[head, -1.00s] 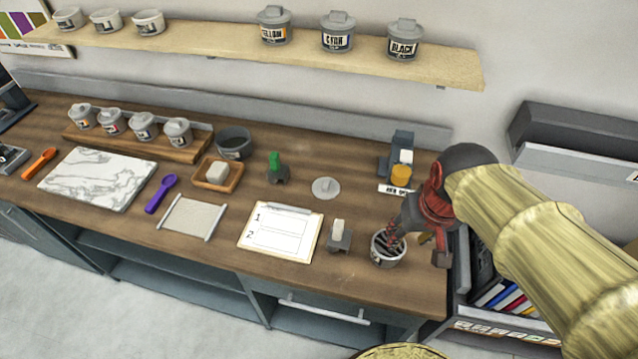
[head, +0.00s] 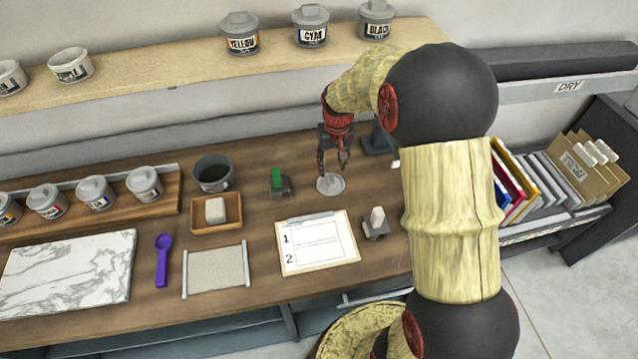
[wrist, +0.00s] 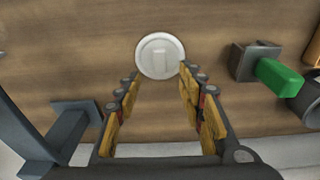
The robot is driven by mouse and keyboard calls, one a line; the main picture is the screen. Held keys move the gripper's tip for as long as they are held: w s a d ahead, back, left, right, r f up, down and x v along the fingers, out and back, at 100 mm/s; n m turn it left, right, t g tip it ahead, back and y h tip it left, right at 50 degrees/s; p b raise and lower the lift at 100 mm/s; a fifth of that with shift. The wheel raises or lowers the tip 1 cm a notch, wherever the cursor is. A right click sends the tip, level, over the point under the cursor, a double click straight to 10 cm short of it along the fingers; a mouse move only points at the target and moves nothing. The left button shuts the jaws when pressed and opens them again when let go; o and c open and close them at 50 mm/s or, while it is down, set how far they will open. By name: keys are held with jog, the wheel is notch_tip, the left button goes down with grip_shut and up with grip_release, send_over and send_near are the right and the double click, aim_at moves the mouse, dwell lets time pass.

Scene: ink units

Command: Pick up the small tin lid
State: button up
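The small tin lid (head: 330,184) is a pale grey disc with a raised tab across its middle, lying flat on the wooden counter. In the wrist view the lid (wrist: 160,56) sits just beyond the fingertips, centred between them. My gripper (head: 334,165) is over the lid in the head view, pointing down. In the wrist view my gripper (wrist: 157,82) is open, with its two fingers apart and nothing between them. The lid appears whole in the wrist view; its edge is partly covered by the fingers in the head view.
A stand with a green handle (head: 278,183) is left of the lid, and a grey upright device (head: 375,139) is behind right. A clipboard (head: 316,244) and a stand with a white block (head: 376,222) lie nearer. A shelf (head: 190,69) with tins hangs above.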

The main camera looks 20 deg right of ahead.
aim_at(331, 180)
jog(key=shift+d+f, duration=0.2)
jog(key=shift+f, duration=0.85)
jog(key=shift+w+a+f+b, duration=0.15)
jog(key=shift+f+b, duration=0.15)
jog(key=shift+f, duration=0.25)
jog(key=f, duration=0.3)
jog(key=f+b, duration=0.1)
jog(key=shift+w+f, duration=0.25)
jog(key=shift+w, duration=0.1)
grip_shut()
